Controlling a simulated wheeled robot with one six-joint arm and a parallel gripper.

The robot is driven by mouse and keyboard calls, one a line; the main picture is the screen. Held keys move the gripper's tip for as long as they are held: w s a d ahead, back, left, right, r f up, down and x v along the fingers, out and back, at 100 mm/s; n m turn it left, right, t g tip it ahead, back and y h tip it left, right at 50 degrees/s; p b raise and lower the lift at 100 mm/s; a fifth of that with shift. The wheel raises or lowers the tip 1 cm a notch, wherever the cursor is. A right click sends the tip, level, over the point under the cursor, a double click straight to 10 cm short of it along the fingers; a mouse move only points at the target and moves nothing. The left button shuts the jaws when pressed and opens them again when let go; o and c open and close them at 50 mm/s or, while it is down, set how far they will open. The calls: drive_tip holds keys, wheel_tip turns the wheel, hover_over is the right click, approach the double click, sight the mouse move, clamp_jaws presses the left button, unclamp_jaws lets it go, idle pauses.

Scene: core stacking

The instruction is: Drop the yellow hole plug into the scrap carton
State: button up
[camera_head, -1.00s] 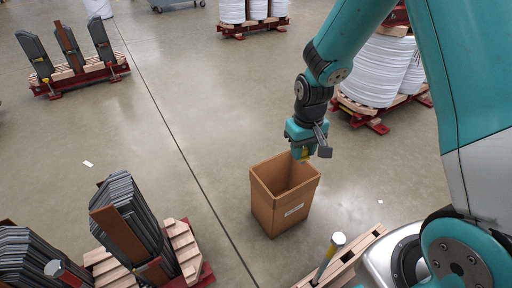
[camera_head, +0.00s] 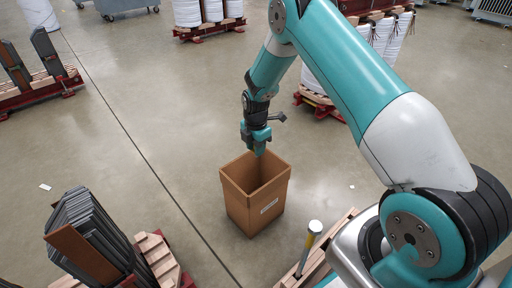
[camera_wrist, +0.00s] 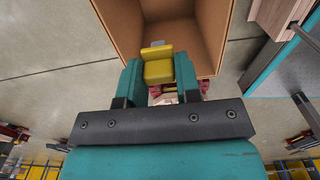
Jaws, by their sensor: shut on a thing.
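The scrap carton (camera_head: 243,208) is an open brown cardboard box with a white label, standing upright on the floor in the head view. In the wrist view the carton (camera_wrist: 113,22) shows at the top, its opening beyond my fingers. My gripper (camera_head: 257,146) hangs over the back part of the carton's opening, pointing down. In the wrist view my gripper (camera_wrist: 159,80) is shut on the yellow hole plug (camera_wrist: 159,68), held between the two teal fingers. The plug is a small yellow block with a grey piece at its far end. In the head view I cannot make out the plug clearly.
A pallet of dark stacked plates (camera_head: 92,236) is at lower left. White rolls on red-edged pallets (camera_head: 209,30) stand at the back. The floor left of the carton is clear.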

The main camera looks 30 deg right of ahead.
wheel_tip(320, 180, down, 6)
drive_tip(key=b, duration=0.5)
drive_tip(key=shift+b, duration=0.3)
drive_tip(key=o, duration=1)
drive_tip(key=shift+r, duration=0.15)
wheel_tip(320, 180, up, 17)
drive_tip(key=p, duration=0.7)
drive_tip(key=shift+r+p, duration=0.1)
drive_tip(key=shift+p, duration=0.2)
